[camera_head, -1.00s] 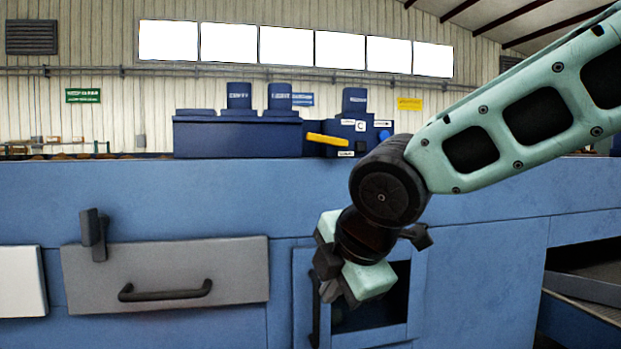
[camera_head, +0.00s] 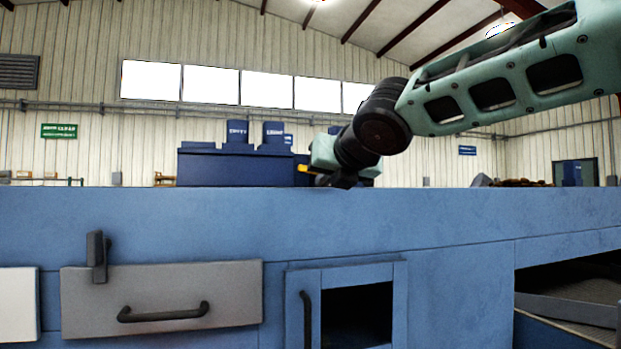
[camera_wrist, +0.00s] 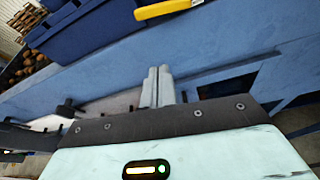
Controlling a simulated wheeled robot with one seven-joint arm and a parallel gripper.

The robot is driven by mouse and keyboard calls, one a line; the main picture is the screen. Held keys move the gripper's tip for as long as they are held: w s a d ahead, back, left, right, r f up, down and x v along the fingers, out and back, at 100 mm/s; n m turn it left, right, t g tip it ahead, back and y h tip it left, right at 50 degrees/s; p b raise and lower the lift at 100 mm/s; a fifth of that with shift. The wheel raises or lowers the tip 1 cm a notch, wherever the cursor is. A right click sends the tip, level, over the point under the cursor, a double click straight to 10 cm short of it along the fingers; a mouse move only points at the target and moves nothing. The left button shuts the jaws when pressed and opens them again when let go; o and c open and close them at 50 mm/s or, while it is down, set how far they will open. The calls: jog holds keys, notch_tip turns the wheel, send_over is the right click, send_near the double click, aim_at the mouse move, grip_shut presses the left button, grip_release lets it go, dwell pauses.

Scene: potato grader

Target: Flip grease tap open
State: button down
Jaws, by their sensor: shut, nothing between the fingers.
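The grease tap shows as a yellow lever (camera_head: 306,169) on the dark blue unit on top of the machine. In the head view only a small yellow part is visible; my wrist covers the rest and most of the lever's box. In the wrist view the yellow lever (camera_wrist: 168,8) lies at the top edge, partly cut off, beyond my fingertips. My gripper (camera_wrist: 160,72) is shut and empty, its two pale fingers side by side. It is apart from the lever in that view. In the head view the fingers are not clearly seen.
A dark blue housing (camera_head: 228,168) stands left of the lever. Below on the blue machine front (camera_head: 460,215) are a grey drawer (camera_head: 220,288) with a black handle and a framed opening (camera_head: 357,315). Potatoes (camera_wrist: 28,58) lie at the upper left in the wrist view.

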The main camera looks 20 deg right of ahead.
jog(key=d+x, duration=0.1)
jog(key=x, duration=0.9)
notch_tip(320, 180, up, 4)
jog(key=p, duration=0.3)
jog(key=shift+a, duration=0.2)
jog(key=shift+r+m+y+p, duration=0.4)
jog(key=shift+m+p, duration=0.2)
jog(key=shift+p, duration=0.65)
jog(key=d+r+m+t+y+p, duration=0.3)
jog(key=d+r+m+y, duration=0.1)
jog(key=m, duration=0.8)
jog(key=shift+r, duration=0.3)
